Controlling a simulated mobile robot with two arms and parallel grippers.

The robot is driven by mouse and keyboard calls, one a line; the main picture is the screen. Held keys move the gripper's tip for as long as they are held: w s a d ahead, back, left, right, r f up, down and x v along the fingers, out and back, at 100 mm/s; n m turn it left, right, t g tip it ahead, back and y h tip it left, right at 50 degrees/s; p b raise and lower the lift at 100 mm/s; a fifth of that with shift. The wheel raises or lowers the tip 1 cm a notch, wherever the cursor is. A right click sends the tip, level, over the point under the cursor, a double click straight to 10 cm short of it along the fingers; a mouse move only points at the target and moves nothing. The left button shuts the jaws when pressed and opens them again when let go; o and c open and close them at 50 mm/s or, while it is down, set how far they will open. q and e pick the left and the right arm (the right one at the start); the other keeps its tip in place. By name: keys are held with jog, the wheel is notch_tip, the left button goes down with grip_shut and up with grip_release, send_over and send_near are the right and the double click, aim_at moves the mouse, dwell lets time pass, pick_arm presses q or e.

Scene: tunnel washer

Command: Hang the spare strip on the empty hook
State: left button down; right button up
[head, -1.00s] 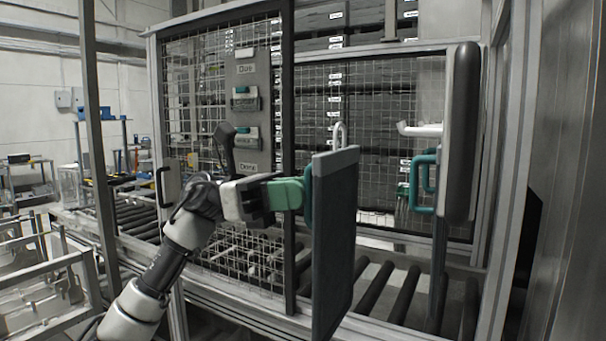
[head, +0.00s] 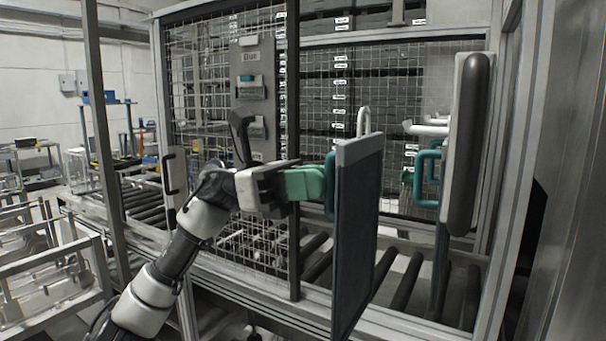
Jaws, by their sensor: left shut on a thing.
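My left gripper (head: 290,185) is shut on the teal handle of the spare strip (head: 358,235), a dark hanging panel with a grey top bar and a white loop above it. The strip hangs upright in the air in front of the frame opening. White hooks (head: 425,128) stick out to the right of the strip, at about the height of its loop. The loop and the hooks are apart in the picture. A teal handle (head: 425,175) shows below the hooks, beside a dark padded post. My right gripper does not show.
A tall dark padded post (head: 468,145) on the frame stands close right of the hooks. A wire mesh panel (head: 205,100) with labels is behind my left arm. Rollers (head: 405,285) run below the strip. Metal racks (head: 50,260) stand at the lower left.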

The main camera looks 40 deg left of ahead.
aim_at(360, 200)
pick_arm(q)
jog(key=shift+p+x, duration=0.65)
jog(key=shift+x, duration=0.45)
jog(key=shift+f+p+x, duration=0.25)
jog(key=shift+p+x, duration=0.55)
jog(key=shift+x, duration=0.2)
jog(key=shift+f+p+x, duration=0.25)
jog(key=shift+p+x, duration=0.5)
jog(key=shift+x, duration=0.3)
jog(key=shift+w+d+f, duration=0.1)
jog(key=shift+d+f, duration=0.2)
jog(key=shift+d, duration=0.3)
jog(key=shift+w+d+f+b, duration=0.1)
jog(key=shift+d+f+b, duration=0.2)
jog(key=shift+d+b, duration=0.1)
